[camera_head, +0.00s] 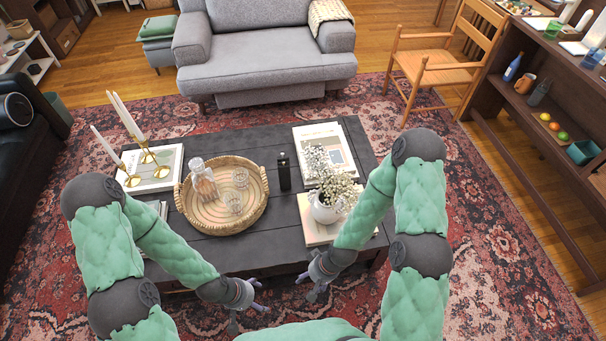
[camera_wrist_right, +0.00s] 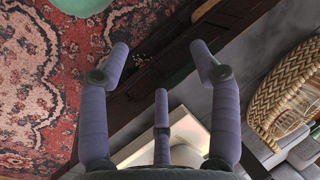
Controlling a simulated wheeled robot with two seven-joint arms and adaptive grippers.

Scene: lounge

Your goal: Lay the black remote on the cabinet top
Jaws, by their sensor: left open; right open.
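A slim black object (camera_head: 284,171), likely the black remote, stands on the dark coffee table, just right of the round wicker tray. Its details are too small to read. A dark wooden shelf unit (camera_head: 540,49) at the right may be the cabinet; its top carries glasses and other small things. My left gripper (camera_head: 252,304) is open and empty, low in front of the table's near edge. My right gripper (camera_head: 314,289) is also in front of that edge, to the right of the left one. In the right wrist view its fingers (camera_wrist_right: 161,62) are spread, with nothing between them.
The coffee table (camera_head: 253,143) also holds a wicker tray (camera_head: 262,205) with a decanter and glasses, candlesticks (camera_head: 152,163), books, and a white flower vase (camera_head: 325,211). A grey armchair (camera_head: 265,68) stands behind it, a wooden chair (camera_head: 440,66) at back right. Patterned rug surrounds the table.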

